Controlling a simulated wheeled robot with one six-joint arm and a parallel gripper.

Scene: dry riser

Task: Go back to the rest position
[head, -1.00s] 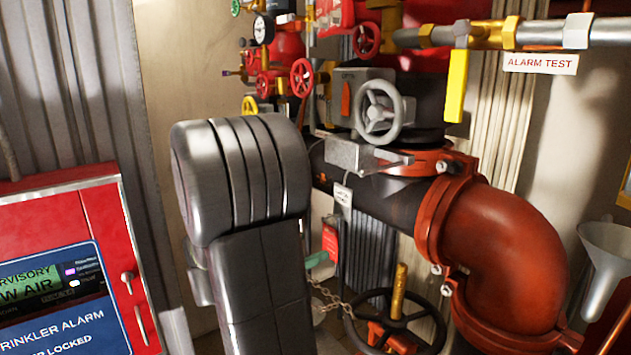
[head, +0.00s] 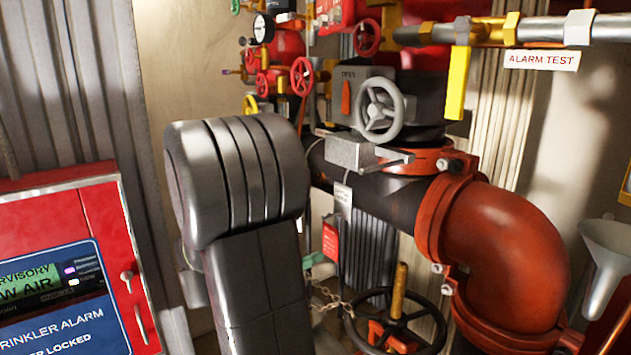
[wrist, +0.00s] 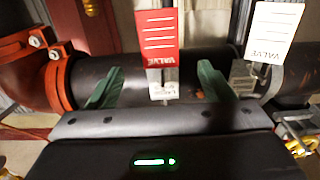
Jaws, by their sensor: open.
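My gripper (wrist: 161,68) is open in the wrist view, its two green fingers spread apart with a wide gap. A red tag (wrist: 157,36) and a small white tag (wrist: 163,91) show in that gap, and I see nothing gripped. A dark pipe (wrist: 225,65) runs across behind the fingers. In the head view my dark arm stands in the middle and hides most of my gripper; only a green finger part (head: 315,259) shows, close to the red tag (head: 330,242) and left of the ribbed grey surface.
A red alarm panel (head: 60,270) stands at the left. An orange elbow pipe (head: 510,260) and a black handwheel (head: 395,325) with a chain (head: 328,300) lie at the right. A grey handwheel (head: 378,111) and yellow lever (head: 456,85) are above. A white tag (wrist: 272,35) hangs right of my fingers.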

